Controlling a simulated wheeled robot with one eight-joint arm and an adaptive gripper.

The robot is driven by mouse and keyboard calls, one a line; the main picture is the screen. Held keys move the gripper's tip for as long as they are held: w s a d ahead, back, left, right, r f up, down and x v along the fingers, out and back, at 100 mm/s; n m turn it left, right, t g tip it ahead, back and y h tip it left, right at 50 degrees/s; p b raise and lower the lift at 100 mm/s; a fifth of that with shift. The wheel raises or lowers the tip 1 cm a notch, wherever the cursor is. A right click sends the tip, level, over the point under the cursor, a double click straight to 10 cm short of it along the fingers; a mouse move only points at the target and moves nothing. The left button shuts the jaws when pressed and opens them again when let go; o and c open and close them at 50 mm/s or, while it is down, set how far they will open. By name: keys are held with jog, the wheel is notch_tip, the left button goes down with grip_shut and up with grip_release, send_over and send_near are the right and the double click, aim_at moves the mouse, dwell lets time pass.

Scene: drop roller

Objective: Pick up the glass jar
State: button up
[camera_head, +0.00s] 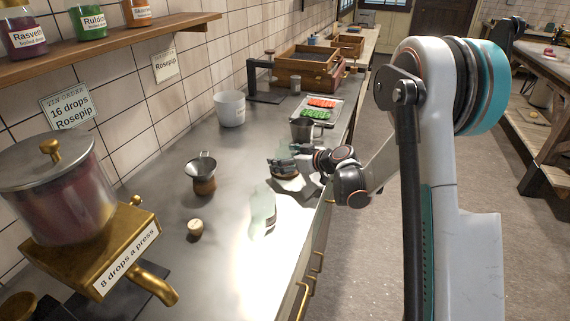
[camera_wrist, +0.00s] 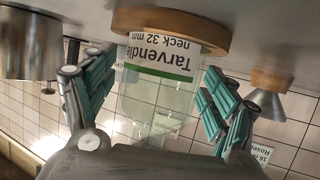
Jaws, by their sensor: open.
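The glass jar (camera_wrist: 160,95) is clear with a white and green label reading "Tarvendle neck 32 mm". In the wrist view, which is upside down, it stands between my fingers with a round wooden piece (camera_wrist: 215,38) at its base. My gripper (camera_wrist: 155,105) is open, with a finger on each side of the jar and visible gaps between them. In the head view my gripper (camera_head: 303,160) is low over the counter by the jar (camera_head: 286,168), which it partly hides. Contact with the jar cannot be seen.
A metal mug (camera_head: 303,130) stands just behind the jar. A funnel on a brown base (camera_head: 202,175), a small wooden-topped knob (camera_head: 195,228), a white pot (camera_head: 230,108) and a brass dispenser (camera_head: 90,240) are to the left. A pale glassy shape (camera_head: 263,210) lies in front.

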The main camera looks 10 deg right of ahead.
jog(key=c, duration=1.3)
jog(key=shift+r, duration=0.1)
jog(key=shift+r, duration=0.1)
